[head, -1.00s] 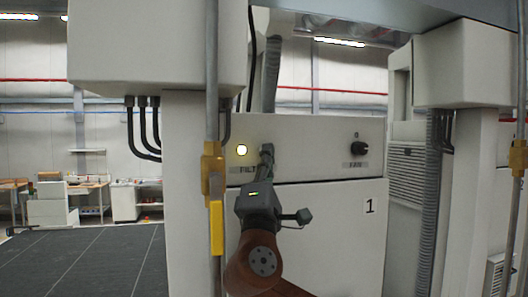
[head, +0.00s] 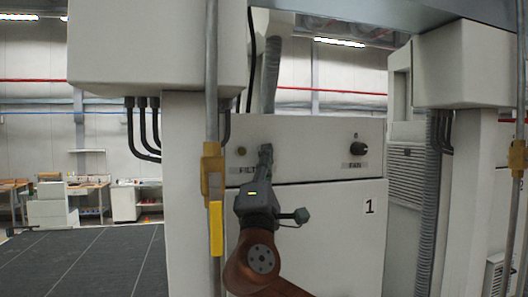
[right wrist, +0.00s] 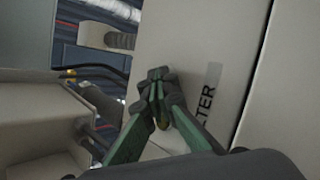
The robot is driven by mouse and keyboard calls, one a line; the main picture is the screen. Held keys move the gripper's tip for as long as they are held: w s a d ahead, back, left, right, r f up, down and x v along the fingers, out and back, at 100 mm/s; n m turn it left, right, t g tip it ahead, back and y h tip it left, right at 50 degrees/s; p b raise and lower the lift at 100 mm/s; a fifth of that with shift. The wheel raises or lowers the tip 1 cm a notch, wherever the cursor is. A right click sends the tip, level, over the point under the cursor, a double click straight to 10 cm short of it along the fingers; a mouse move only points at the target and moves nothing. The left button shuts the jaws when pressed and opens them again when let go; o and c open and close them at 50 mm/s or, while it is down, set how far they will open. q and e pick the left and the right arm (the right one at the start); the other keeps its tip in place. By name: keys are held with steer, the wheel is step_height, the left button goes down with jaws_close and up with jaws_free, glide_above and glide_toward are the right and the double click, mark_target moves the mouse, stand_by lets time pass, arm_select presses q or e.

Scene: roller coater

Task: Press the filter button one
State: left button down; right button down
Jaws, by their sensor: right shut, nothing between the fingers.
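The filter button (head: 241,151) is a small round brownish disc, unlit, on the white control panel (head: 310,135), above a label (head: 249,170) partly hidden by my gripper. My right gripper (head: 265,150) is shut and empty, its tips at the panel just right of the button in the head view. In the right wrist view, the shut green and grey fingers (right wrist: 158,76) point at the panel beside the label (right wrist: 207,93) ending in "TER". A yellowish bit shows behind the fingers, probably the button. Whether the tips touch the panel I cannot tell. My left gripper is not in view.
A black fan knob (head: 359,149) sits on the panel's right. A grey vertical pipe with a yellow handle (head: 216,228) stands in front, left of my right arm. Black cables (head: 142,130) hang left of the panel.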

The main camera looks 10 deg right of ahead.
stand_by(0.5)
steer(key=shift+s+b, duration=0.7)
steer(key=shift+s, duration=0.1)
steer(key=shift+s, duration=0.1)
steer(key=s+b, duration=0.3)
steer(key=s, duration=0.1)
steer(key=shift+s+d, duration=0.1)
steer(key=shift+s, duration=0.3)
stand_by(0.4)
